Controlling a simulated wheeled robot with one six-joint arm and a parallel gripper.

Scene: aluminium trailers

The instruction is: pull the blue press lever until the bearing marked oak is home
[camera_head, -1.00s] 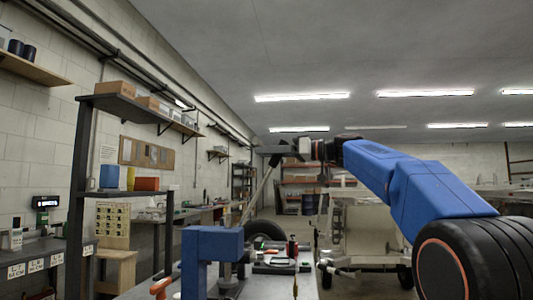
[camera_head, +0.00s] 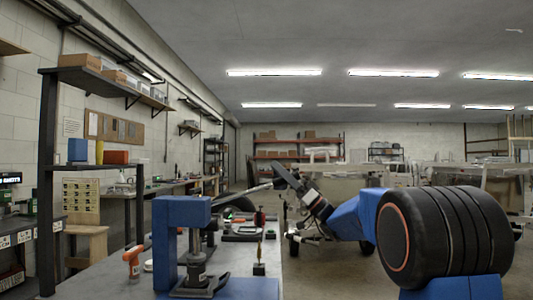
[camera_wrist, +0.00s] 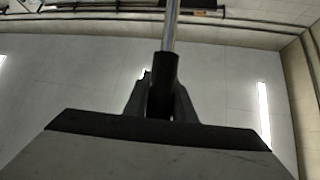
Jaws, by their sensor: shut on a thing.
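The blue press (camera_head: 168,240) stands on the bench in the lower left of the head view. Its lever (camera_head: 240,193) is a metal bar that slopes gently up to the right from the press head. My gripper (camera_head: 280,180) is shut on the lever's outer end. In the wrist view my gripper (camera_wrist: 160,98) closes around the lever's black grip (camera_wrist: 164,72), with the bare metal rod (camera_wrist: 171,25) running on beyond it. Dark parts (camera_head: 200,282) sit under the press head. I cannot make out the bearing or any oak marking.
The grey bench top (camera_head: 115,278) also holds an orange-handled tool (camera_head: 133,260), a small dark stand (camera_head: 259,268) and a tray of tools (camera_head: 243,234). A shelf rack (camera_head: 48,180) stands at the left. Trailers (camera_head: 340,185) stand behind my arm.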

